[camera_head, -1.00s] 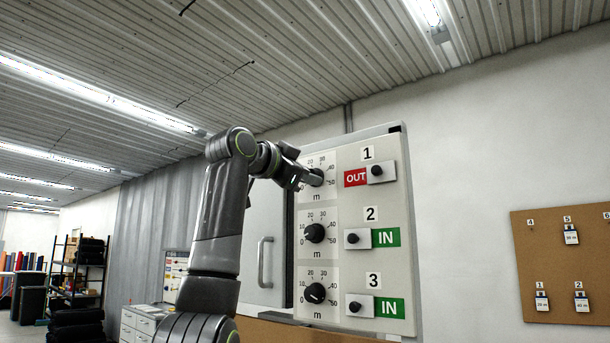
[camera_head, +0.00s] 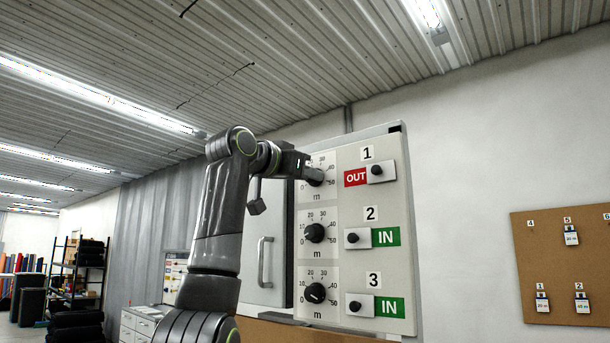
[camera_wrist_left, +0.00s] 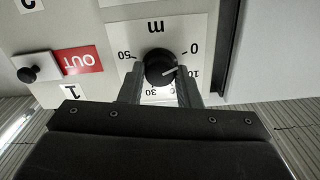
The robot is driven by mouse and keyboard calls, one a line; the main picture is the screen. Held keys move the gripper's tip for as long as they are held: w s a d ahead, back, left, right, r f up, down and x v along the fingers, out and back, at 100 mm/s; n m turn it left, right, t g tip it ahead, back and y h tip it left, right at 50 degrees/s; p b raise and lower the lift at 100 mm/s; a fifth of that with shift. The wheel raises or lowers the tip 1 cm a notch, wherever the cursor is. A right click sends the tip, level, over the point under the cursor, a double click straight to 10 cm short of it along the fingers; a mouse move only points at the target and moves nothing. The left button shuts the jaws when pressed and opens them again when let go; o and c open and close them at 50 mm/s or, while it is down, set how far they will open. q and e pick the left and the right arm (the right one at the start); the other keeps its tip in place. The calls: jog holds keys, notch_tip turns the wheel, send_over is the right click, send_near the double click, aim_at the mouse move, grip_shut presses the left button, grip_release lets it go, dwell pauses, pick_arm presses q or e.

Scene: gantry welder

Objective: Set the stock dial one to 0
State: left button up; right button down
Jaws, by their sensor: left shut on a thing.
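Stock dial one is the black round knob (camera_head: 316,177) at the top of the white panel, beside the label 1 and a red OUT sign. My left gripper (camera_head: 311,172) reaches it from the left and hides part of its scale in the head view. In the left wrist view the panel appears upside down, and my left gripper (camera_wrist_left: 160,87) is shut on the dial (camera_wrist_left: 159,67), one finger on each side. The dial's white pointer line is directed close to the 10 mark; the 0 mark (camera_wrist_left: 194,48) is beyond it. My right gripper is out of view.
Two similar dials, two (camera_head: 314,233) and three (camera_head: 314,293), sit below on the panel (camera_head: 372,219). Small black-knobbed switches (camera_head: 377,171) stand to their right. A cabinet door handle (camera_head: 265,262) is left of the panel. A corkboard (camera_head: 560,260) hangs far right.

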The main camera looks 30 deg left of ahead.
pick_arm(q)
jog(key=o, duration=1)
jog(key=shift+c, duration=0.2)
jog(key=s+a+b, duration=0.1)
jog(key=s+b, duration=0.6)
jog(key=s, duration=1)
jog(key=shift+s+a, duration=0.15)
jog(key=shift+s, duration=0.05)
